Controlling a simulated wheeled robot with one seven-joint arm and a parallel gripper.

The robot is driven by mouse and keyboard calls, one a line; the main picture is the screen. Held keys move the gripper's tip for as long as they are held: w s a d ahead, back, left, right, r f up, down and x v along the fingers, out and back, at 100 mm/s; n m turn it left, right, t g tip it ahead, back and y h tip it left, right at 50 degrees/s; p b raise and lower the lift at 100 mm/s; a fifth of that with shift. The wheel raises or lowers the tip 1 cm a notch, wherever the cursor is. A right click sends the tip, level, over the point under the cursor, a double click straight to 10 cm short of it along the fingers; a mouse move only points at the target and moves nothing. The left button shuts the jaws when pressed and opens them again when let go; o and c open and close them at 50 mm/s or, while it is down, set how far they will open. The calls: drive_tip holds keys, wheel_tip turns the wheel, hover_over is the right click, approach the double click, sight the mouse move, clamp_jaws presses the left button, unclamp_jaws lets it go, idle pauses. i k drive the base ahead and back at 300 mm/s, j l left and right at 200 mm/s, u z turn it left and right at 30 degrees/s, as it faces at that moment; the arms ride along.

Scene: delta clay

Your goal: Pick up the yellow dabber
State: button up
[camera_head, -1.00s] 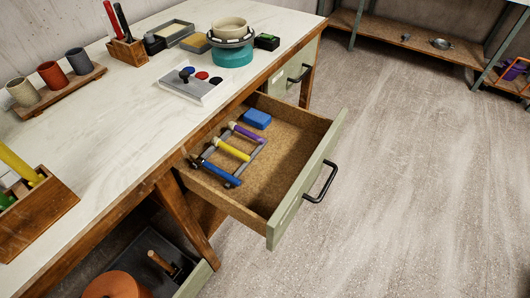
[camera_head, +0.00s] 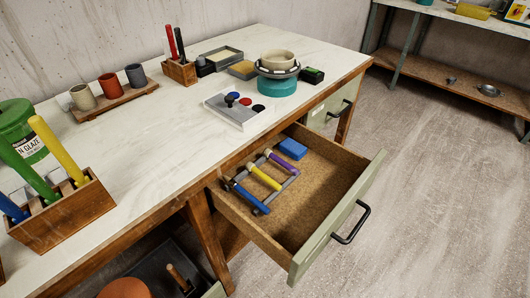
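A wire rack (camera_head: 270,207) lies in the open drawer (camera_head: 325,210). It holds a yellow stick-like tool with a pale end (camera_head: 265,178), between a blue one (camera_head: 251,197) and a purple one (camera_head: 281,162). Another, larger yellow stick (camera_head: 58,151) stands tilted in a wooden box (camera_head: 70,216) at the left of the worktop, beside a green one (camera_head: 28,173) and a blue one (camera_head: 12,208). I cannot tell for sure which yellow piece is the dabber. My gripper is not in view.
The drawer juts out from the bench, its handle (camera_head: 352,224) facing the open floor. A blue block (camera_head: 293,149) lies in it. A turquoise stand with a bowl (camera_head: 278,84), a button panel (camera_head: 236,108) and a cup rack (camera_head: 115,105) stand on the worktop (camera_head: 160,140). Floor at right is clear.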

sight(250, 167)
drive_tip(key=j+z, duration=0.75)
drive_tip(key=z, duration=0.15)
drive_tip(key=k+j+z, duration=0.1)
drive_tip(key=j+z, duration=0.35)
drive_tip(key=l, duration=0.1)
